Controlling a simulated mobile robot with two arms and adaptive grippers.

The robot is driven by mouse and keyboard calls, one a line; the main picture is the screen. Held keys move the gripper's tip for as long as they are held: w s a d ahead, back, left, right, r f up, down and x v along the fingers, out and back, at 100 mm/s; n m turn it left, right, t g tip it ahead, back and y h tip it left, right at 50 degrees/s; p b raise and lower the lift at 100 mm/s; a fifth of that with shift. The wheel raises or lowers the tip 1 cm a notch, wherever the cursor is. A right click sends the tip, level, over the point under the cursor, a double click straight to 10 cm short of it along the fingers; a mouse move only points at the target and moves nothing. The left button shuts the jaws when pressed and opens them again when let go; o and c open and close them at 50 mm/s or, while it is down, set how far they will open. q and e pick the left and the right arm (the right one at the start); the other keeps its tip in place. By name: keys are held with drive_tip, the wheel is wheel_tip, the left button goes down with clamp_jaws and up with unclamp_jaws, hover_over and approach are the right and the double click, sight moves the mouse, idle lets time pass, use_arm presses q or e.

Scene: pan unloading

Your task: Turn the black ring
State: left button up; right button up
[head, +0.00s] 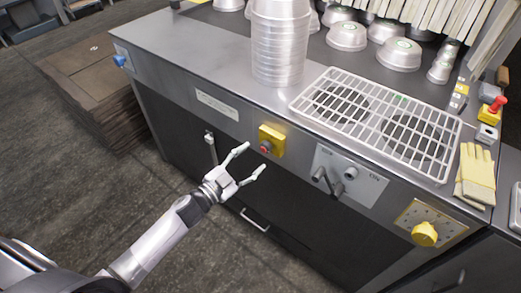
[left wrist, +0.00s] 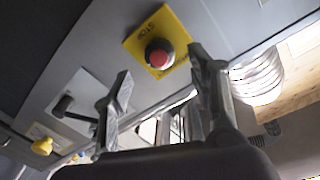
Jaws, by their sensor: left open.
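The black ring (left wrist: 157,43) surrounds a red stop button (left wrist: 160,58) on a yellow plate (left wrist: 137,42) marked STOP, in the upper middle of the left wrist view. In the head view the yellow plate (head: 272,135) sits on the counter's front panel, with the red button (head: 265,149) low on it; the ring is too small to make out clearly there. My left gripper (head: 256,157) is open and empty in front of the plate, its fingers pointing towards the button. My right gripper is out of view.
Right of the plate, a panel with black levers (head: 322,176) and a yellow knob (head: 425,234) stick out from the front. A stack of metal pans (head: 278,50), a white wire rack (head: 400,150) and yellow gloves (head: 476,175) are on top.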

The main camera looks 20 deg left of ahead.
sight(262, 150)
use_arm(q)
drive_tip(key=x, duration=0.5)
drive_tip(key=c, duration=1.2)
drive_tip(key=shift+o, duration=0.2)
